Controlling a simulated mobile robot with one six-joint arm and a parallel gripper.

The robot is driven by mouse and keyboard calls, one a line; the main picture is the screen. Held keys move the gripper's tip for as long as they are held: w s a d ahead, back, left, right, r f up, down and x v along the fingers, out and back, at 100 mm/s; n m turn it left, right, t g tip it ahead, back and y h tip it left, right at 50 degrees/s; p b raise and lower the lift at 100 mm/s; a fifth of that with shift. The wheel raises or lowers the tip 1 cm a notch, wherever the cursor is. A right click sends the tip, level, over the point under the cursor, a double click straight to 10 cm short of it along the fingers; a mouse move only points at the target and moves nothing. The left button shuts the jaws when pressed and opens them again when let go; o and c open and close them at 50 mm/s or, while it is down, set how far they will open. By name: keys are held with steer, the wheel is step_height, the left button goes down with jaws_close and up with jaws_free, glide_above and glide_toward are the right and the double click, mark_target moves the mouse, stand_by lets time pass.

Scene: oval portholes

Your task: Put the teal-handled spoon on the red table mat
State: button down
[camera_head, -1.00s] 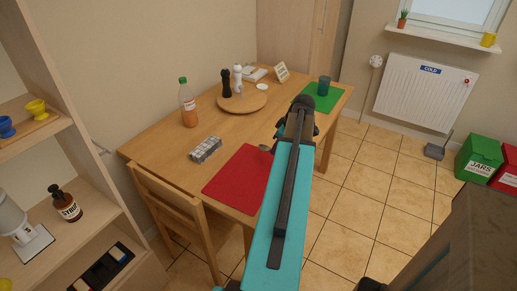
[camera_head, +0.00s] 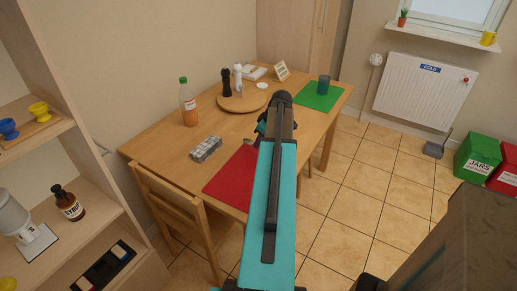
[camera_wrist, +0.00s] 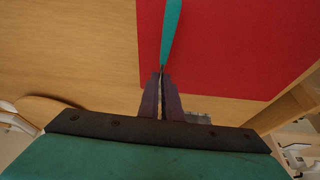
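The teal-handled spoon (camera_wrist: 171,30) shows in the wrist view as a teal handle running up from between my fingertips. My gripper (camera_wrist: 162,78) is shut on it. The spoon's lower part is hidden between the fingers. The red table mat (camera_wrist: 230,50) fills the upper right of the wrist view, behind the handle. In the head view the red mat (camera_head: 228,182) lies at the table's front edge, partly covered by my arm. My gripper (camera_head: 262,130) is over the table near the mat's far edge, mostly hidden by my arm. I cannot tell the spoon's height above the mat.
On the wooden table (camera_head: 165,145) stand a grey box-like item (camera_head: 206,149), a bottle (camera_head: 187,105), a round board (camera_head: 241,103) with two mills, and a green mat (camera_head: 318,97) with a dark cup (camera_head: 324,84). A chair (camera_head: 180,205) stands at the front.

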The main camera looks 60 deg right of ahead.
steer(key=shift+f+p, duration=0.45)
steer(key=shift+f, duration=1.2)
steer(key=shift+f, duration=0.2)
steer(key=c, duration=2)
jaws_free()
steer(key=shift+r, duration=0.1)
steer(key=shift+b+v, duration=0.85)
steer(key=shift+v, duration=5.25)
